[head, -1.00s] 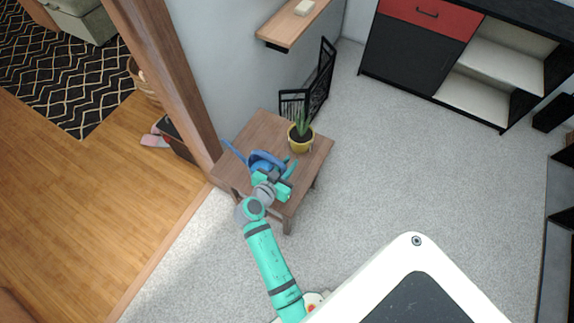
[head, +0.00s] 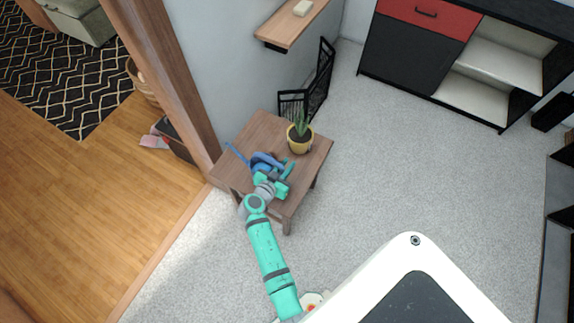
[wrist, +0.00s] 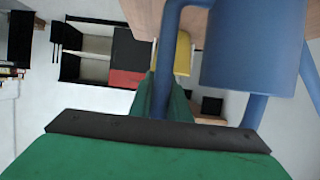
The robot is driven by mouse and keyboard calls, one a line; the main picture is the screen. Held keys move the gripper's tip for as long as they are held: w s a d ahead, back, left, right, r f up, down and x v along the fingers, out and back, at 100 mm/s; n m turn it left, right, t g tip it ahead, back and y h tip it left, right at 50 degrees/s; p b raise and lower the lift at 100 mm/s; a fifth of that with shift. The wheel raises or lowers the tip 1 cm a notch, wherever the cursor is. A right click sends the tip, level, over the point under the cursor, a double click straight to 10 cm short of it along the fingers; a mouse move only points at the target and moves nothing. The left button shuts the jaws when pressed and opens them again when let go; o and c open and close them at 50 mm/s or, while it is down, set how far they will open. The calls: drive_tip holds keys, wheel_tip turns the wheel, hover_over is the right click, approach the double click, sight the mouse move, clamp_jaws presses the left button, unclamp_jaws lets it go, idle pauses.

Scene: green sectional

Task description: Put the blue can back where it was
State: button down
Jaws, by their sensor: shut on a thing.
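The blue can (head: 262,158) is a watering can with a long thin spout and a looped handle. In the head view it is over the small brown wooden table (head: 259,128), left of the potted plant. My gripper (head: 278,176) is at its near side, shut on the handle, and partly hides it. In the wrist view the can's body (wrist: 252,45) fills the upper right, and its handle tube runs down between my fingers. I cannot tell whether the can's base touches the tabletop.
A yellow pot with a spiky plant (head: 300,140) stands on the table just right of the can. A black metal rack (head: 318,85) is behind the table. A wall shelf (head: 285,32) hangs above. A wooden post (head: 170,85) rises to the left.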

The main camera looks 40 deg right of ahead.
drive_tip(key=c, duration=1.7)
unclamp_jaws()
drive_tip(key=shift+f, duration=0.15)
drive_tip(key=shift+o, duration=0.2)
